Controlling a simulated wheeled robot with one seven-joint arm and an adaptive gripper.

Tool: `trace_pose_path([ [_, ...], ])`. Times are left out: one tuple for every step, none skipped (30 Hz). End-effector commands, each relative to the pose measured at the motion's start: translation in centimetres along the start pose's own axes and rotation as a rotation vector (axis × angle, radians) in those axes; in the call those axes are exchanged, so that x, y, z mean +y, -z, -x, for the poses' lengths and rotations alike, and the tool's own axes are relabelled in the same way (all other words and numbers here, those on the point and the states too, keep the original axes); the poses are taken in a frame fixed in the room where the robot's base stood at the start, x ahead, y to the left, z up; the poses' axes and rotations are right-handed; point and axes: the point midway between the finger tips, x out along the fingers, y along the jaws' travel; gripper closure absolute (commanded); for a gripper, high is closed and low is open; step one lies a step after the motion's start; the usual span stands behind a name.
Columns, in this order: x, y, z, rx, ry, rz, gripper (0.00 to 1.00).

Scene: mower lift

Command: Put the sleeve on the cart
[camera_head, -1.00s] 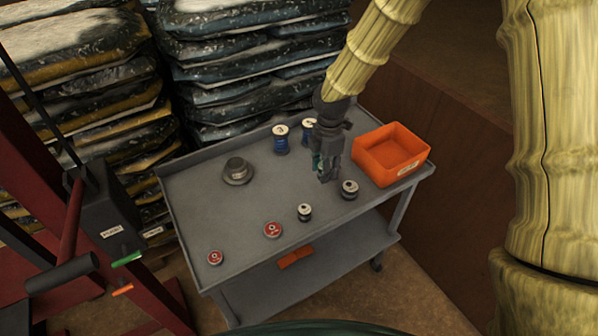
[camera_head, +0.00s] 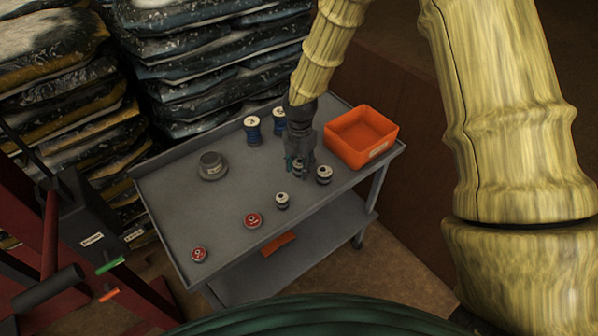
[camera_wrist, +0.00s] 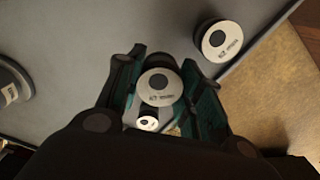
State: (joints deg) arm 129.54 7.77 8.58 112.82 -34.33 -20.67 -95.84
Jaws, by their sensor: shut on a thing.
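My gripper (camera_head: 303,172) is low over the far right part of the grey cart (camera_head: 185,225), left of the orange bin. It is shut on a small dark cylinder with a white, holed top, which I take as the sleeve (camera_wrist: 160,86); it sits between the fingers in the wrist view and is partly hidden in the head view (camera_head: 298,166). The sleeve looks upright and at or close to the cart top; I cannot tell whether it touches. A similar white-topped cylinder (camera_head: 323,175) stands just right of the gripper, and a smaller one (camera_head: 282,201) nearer the front.
The orange bin (camera_head: 387,145) stands at the cart's right end. Two blue spools (camera_head: 253,131) stand behind the gripper, a grey flanged part (camera_head: 211,165) to the left, two red tins (camera_head: 253,220) at the front. Stacked bags (camera_head: 190,70) rise behind. The cart's left middle is clear.

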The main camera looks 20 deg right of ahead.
Motion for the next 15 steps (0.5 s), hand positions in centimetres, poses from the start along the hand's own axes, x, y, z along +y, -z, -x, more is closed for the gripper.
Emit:
trace_pose_path([
  [0.0, 0.0, -0.1, 0.0, 0.0, 0.0, 1.0],
  [0.0, 0.0, -0.2, 0.0, 0.0, 0.0, 1.0],
  [0.0, 0.0, -0.3, 0.0, 0.001, 0.0, 1.0],
  [0.0, 0.0, -0.4, 0.0, 0.001, 0.0, 1.0],
  [0.0, 0.0, -0.5, 0.0, 0.001, -0.001, 1.0],
  [0.0, 0.0, -0.7, 0.0, 0.001, -0.001, 1.0],
  [0.0, 0.0, -0.8, 0.0, 0.001, -0.001, 1.0],
  [0.0, 0.0, -1.1, 0.0, 0.001, -0.001, 1.0],
  [0.0, 0.0, -1.4, 0.0, 0.001, -0.001, 1.0],
  [0.0, 0.0, -1.7, 0.0, 0.001, -0.001, 1.0],
  [-0.1, 0.0, -2.0, 0.0, 0.002, -0.001, 1.0],
  [0.0, 0.0, -2.4, 0.0, 0.002, -0.001, 1.0],
  [0.0, 0.0, -2.8, 0.0, 0.002, -0.001, 1.0],
  [0.0, 0.0, -3.1, 0.0, 0.002, -0.001, 1.0],
  [0.0, 0.0, -3.5, 0.001, 0.002, -0.001, 1.0],
])
